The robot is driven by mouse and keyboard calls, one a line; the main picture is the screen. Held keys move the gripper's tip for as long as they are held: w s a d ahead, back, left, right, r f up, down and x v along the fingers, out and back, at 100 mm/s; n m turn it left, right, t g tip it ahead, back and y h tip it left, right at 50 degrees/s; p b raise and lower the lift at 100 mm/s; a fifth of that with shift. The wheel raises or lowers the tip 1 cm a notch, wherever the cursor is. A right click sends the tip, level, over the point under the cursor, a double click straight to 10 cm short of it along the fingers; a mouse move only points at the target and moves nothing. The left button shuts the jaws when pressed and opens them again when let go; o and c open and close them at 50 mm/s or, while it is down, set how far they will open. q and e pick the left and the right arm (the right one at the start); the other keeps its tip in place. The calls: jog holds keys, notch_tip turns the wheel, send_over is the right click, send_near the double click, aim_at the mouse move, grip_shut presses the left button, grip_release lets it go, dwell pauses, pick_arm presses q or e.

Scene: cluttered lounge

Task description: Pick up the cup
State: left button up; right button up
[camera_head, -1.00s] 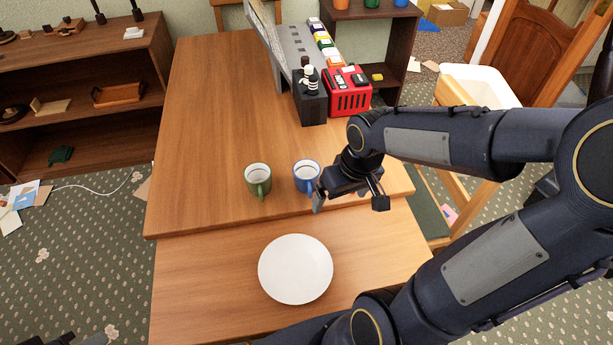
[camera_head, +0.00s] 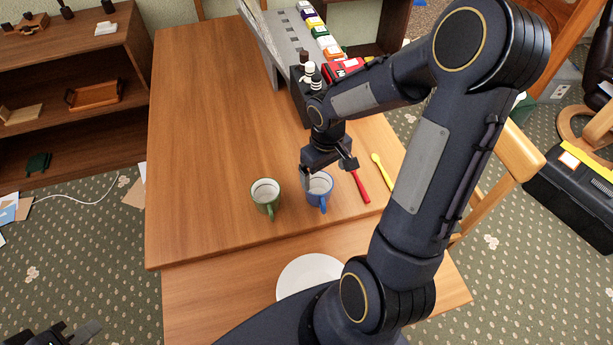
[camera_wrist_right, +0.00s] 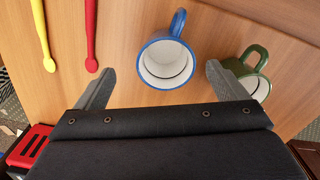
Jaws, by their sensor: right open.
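A blue cup (camera_head: 320,190) stands upright on the wooden table, its handle toward the front; it also shows in the right wrist view (camera_wrist_right: 165,62). A green cup (camera_head: 265,193) stands to its left and shows at the right of the wrist view (camera_wrist_right: 250,76). My right gripper (camera_head: 326,170) is open and empty, close over the back of the blue cup. In the wrist view the blue cup lies between the lines of the two fingers (camera_wrist_right: 163,82); I cannot tell whether they touch it. My left gripper (camera_head: 70,334) shows only partly at the lower left, away from the table.
A red spoon (camera_head: 360,187) and a yellow spoon (camera_head: 382,170) lie right of the blue cup. A white plate (camera_head: 300,272), partly hidden by my right arm, lies in front. A black holder, a red box and a grey rack stand behind. The table's left side is clear.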

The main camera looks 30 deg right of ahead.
aim_at(319, 187)
jog(key=shift+w+a+f, duration=0.1)
jog(key=shift+w+f, duration=0.05)
jog(key=shift+f, duration=1.15)
jog(key=shift+w+a+f, duration=0.1)
jog(key=shift+a+f, duration=0.05)
jog(key=shift+f, duration=1.1)
jog(key=shift+w+a+f, duration=0.1)
jog(key=shift+w+f, duration=0.05)
jog(key=shift+f, duration=1.15)
jog(key=c, duration=1.2)
jog(key=shift+r, duration=0.15)
